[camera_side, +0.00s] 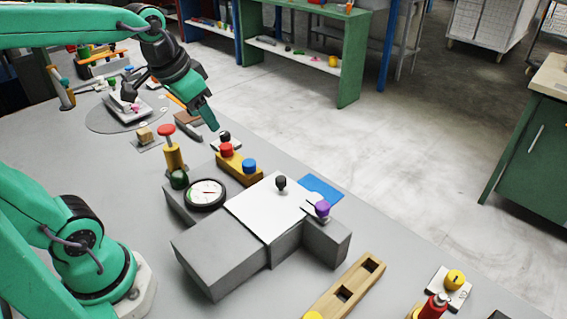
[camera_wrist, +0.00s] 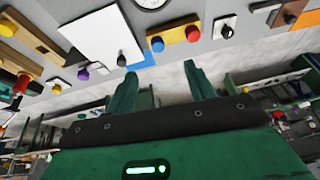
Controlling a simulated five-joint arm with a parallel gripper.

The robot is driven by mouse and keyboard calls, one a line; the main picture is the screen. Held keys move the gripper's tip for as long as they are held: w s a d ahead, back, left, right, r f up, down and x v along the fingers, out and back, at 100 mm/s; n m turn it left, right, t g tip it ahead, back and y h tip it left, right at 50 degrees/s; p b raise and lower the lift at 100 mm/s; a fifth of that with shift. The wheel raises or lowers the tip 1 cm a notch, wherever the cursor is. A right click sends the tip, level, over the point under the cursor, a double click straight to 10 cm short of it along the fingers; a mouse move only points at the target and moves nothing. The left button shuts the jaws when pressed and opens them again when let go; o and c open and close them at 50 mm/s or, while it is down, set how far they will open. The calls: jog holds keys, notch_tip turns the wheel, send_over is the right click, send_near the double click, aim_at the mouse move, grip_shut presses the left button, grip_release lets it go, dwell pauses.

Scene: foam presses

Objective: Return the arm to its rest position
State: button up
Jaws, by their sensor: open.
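My gripper (camera_side: 208,114) is raised over the far part of the grey bench (camera_side: 330,240), beyond the button box, and holds nothing. In the wrist view its two green fingers (camera_wrist: 162,84) stand wide apart with empty space between them. In the side view the fingers overlap and the gap does not show. The arm reaches in from the upper left, with its fingers slanting down to the right.
Near the gripper are a yellow box (camera_side: 240,168) with red and blue buttons, a red-topped plunger (camera_side: 171,155) and a black switch (camera_side: 225,138). A wooden rail (camera_side: 345,290) lies in front.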

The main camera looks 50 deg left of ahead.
jog(key=s+d+f+t, duration=0.1)
jog(key=s+d+f, duration=0.1)
jog(key=s, duration=0.5)
jog(key=shift+d+n, duration=0.3)
jog(key=shift+d, duration=0.3)
